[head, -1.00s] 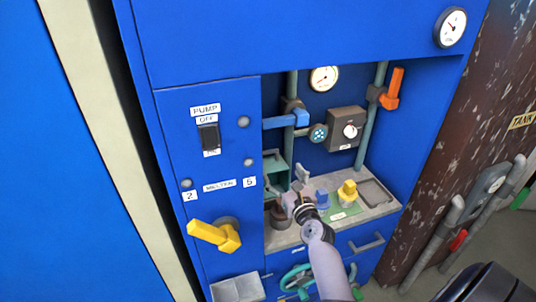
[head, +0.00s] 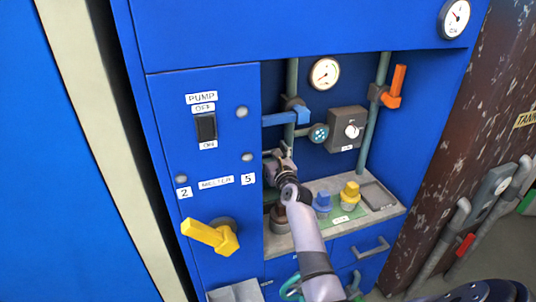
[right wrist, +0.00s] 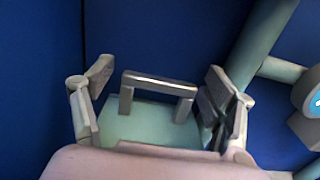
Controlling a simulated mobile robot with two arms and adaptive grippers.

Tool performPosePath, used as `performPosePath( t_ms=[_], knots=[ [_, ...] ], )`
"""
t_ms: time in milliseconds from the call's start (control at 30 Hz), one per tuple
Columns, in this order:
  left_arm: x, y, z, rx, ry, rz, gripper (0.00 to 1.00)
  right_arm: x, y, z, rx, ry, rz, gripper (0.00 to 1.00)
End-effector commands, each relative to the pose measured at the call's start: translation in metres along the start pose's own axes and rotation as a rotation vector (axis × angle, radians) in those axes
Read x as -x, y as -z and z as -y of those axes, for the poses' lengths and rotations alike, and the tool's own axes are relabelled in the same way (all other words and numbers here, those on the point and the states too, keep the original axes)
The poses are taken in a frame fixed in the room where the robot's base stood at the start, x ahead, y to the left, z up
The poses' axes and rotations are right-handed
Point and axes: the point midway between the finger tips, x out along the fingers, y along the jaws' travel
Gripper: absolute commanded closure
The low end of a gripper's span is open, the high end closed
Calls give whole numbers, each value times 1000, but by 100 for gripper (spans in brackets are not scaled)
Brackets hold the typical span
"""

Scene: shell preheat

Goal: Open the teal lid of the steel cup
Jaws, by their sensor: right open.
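My right gripper (head: 277,160) is raised in the left part of the blue cabinet's recess, open and empty. In the right wrist view a teal panel (right wrist: 150,128) with a grey bar handle (right wrist: 160,84) shows between the spread fingers of my right gripper (right wrist: 158,100); it looks like the teal lid. I cannot tell whether the fingers touch it. In the head view the gripper and arm hide this teal part. A dark round vessel (head: 279,220) stands below, partly behind my arm; I cannot tell whether it is the steel cup. My left gripper is not in view.
A blue-topped piece (head: 322,201) and a yellow-topped one (head: 349,194) stand on the grey shelf (head: 310,238), beside a grey tray (head: 378,196). A blue valve handle (head: 285,118) and pipes are close above the gripper. The left panel has a yellow lever (head: 210,236).

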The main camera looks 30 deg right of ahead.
Motion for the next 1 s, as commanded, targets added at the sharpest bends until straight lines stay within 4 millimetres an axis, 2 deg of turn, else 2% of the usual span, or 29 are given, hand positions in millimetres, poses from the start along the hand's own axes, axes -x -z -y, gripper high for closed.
performPosePath(
  t_ms=[67, 167, 1000],
  knots=[
    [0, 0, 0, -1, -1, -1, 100, 0, 0, 0, 0, 0, 0, 22],
    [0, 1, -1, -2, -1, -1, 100, 0, 0, 0, 0, 0, 0, 28],
    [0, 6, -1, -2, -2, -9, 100, 0, 0, 0, 0, 0, -1, 84]
  ],
)
